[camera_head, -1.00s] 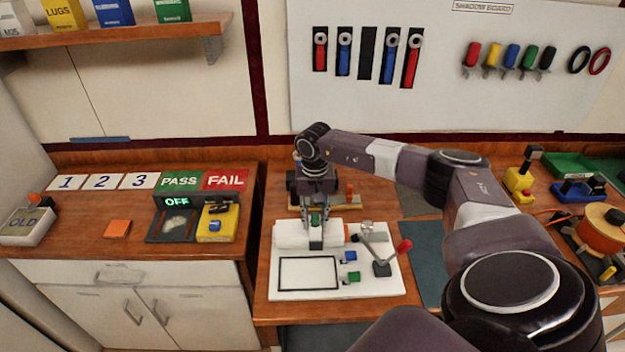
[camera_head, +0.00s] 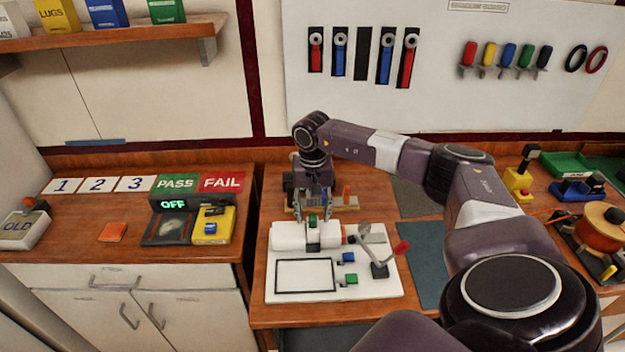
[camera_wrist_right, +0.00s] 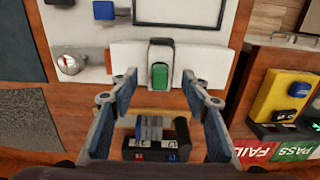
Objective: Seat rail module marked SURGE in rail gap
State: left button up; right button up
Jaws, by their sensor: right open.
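A white block, seemingly the rail (camera_head: 290,235), lies across the white board (camera_head: 390,290). A dark module with a green front (camera_wrist_right: 160,76) sits in the middle of this block; it also shows in the head view (camera_head: 313,232). Its marking is not readable, so I cannot tell if it is SURGE or fully seated. My right gripper (camera_head: 312,215) is open and empty, its fingers spread just behind and above the module, apart from it. In the right wrist view the fingers (camera_wrist_right: 160,90) stand either side of the module. My left gripper is out of view.
A black holder with grey pieces (camera_wrist_right: 155,140) stands behind the rail. A red-knobbed lever (camera_head: 385,262), a blue block (camera_head: 348,257) and a green block (camera_head: 351,279) are on the board's right. The framed front area is empty. A yellow device (camera_head: 212,225) stands left.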

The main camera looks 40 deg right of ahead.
notch_tip(320, 180, up, 10)
jog(key=b, duration=0.3)
jog(key=shift+f, duration=0.2)
jog(key=shift+a+f, duration=0.1)
jog(key=shift+a, duration=0.05)
